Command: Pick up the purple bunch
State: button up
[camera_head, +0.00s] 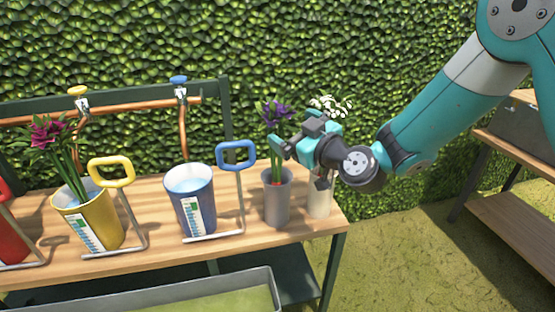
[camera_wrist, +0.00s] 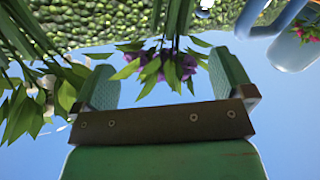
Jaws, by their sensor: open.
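The purple bunch (camera_head: 274,113) stands upright in a grey vase (camera_head: 277,205) near the right end of the wooden bench. My gripper (camera_head: 284,150) is open beside its stems, below the blooms, coming in from the right. In the wrist view, the picture is turned over; the purple bunch (camera_wrist: 172,68) shows between the two teal fingers of my gripper (camera_wrist: 165,78). Its stems run up out of the picture top, and the gripper does not appear shut on them.
A white bunch (camera_head: 331,105) in a pale vase (camera_head: 319,203) stands close on the right, partly hidden by my gripper. A blue bucket (camera_head: 191,205), a yellow bucket (camera_head: 92,222) with a magenta bunch (camera_head: 52,134) and a red bucket (camera_head: 10,240) stand left. A hedge is behind.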

aim_at(285, 126)
jog(key=p+x, duration=0.1)
jog(key=x, duration=0.1)
jog(key=p+x, duration=0.2)
jog(key=shift+a+r, duration=0.1)
jog(key=shift+a, duration=0.4)
jog(key=shift+w+a, duration=0.25)
jog(key=shift+w, duration=0.2)
jog(key=c, duration=1.6)
notch_tip(285, 126, up, 20)
jog(key=shift+f+p, duration=0.1)
jog(key=shift+p, duration=0.7)
